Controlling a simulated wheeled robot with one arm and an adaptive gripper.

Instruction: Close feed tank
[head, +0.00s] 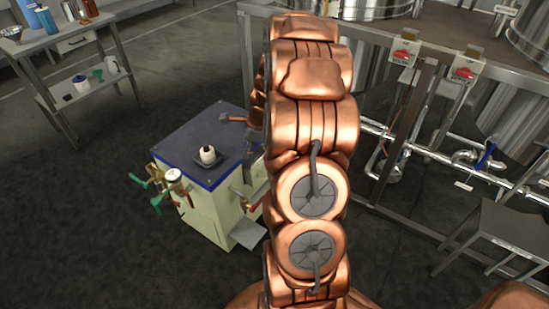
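Large steel tanks (372,9) stand at the upper right on a metal frame, cut off by the top edge; another tank (529,35) is at the far right. I cannot tell which is the feed tank. Two small boxes with red handles or switches (403,55) (466,74) sit on the frame below the tanks. Steel pipes (440,156) with fittings run under them, with a blue handle (486,156) at the right. My copper arm rises through the middle and hides part of the scene. My gripper cannot be made out.
A cream cabinet with a blue-edged top (187,138) stands left of my arm, with green-handled and red-handled valves (170,180) on its side. A workbench (62,40) is at upper left. A grey metal stand (507,228) is at lower right. The left floor is clear.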

